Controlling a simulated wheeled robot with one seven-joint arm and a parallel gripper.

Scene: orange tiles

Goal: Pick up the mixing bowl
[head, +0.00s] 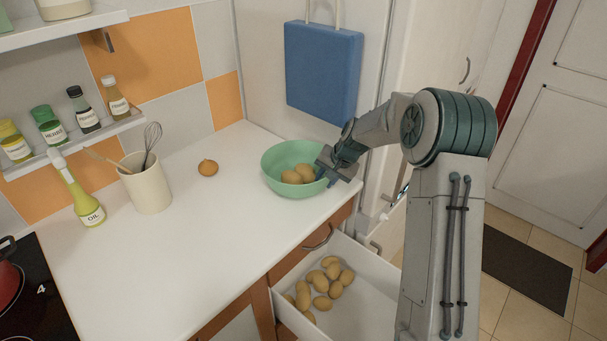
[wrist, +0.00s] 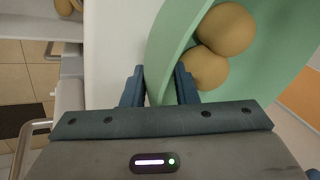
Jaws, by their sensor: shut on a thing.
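The mixing bowl (head: 273,180) is green and stands on the white counter near its right end, with potatoes (head: 299,174) inside. In the head view my gripper (head: 327,172) is at the bowl's right rim. In the wrist view the bowl's wall (wrist: 160,62) passes between the two fingers of my gripper (wrist: 160,84), one finger outside and one inside. My gripper is shut on that rim. Two potatoes (wrist: 220,42) show inside the bowl near the inner finger. The head view does not show clearly whether the bowl touches the counter.
An open drawer (head: 360,300) with several potatoes juts out below the counter (head: 200,240). An onion (head: 208,167), a utensil holder (head: 147,188) and an oil bottle (head: 84,203) stand to the left. A blue board (head: 323,70) hangs behind the bowl. The counter's front middle is clear.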

